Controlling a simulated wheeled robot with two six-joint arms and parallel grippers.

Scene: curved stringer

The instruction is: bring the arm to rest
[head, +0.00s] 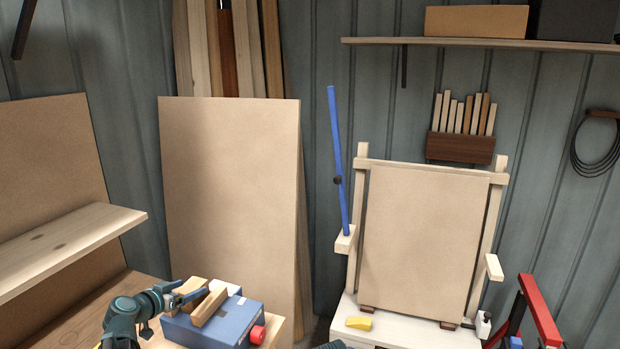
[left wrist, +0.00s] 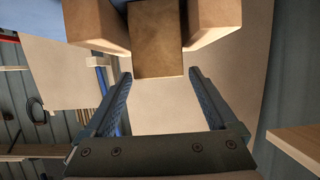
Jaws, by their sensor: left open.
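My left arm comes in at the lower left of the head view. My left gripper (head: 192,292) is beside the wooden blocks (head: 208,306) on top of a blue box (head: 228,327) with a red knob (head: 257,335). In the left wrist view the two fingers of the left gripper (left wrist: 160,76) are spread apart with nothing held between them. A brown block (left wrist: 157,40) lies beyond the fingertips, flanked by two lighter blocks. My right gripper is not in view.
A wooden shelf (head: 70,248) juts in at the left. A tall tan board (head: 230,190) leans on the wall behind the box. At the right, a panel in a wooden frame (head: 425,240) stands on a pale top, with a blue bar (head: 338,150) beside it and a yellow piece (head: 359,323) in front.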

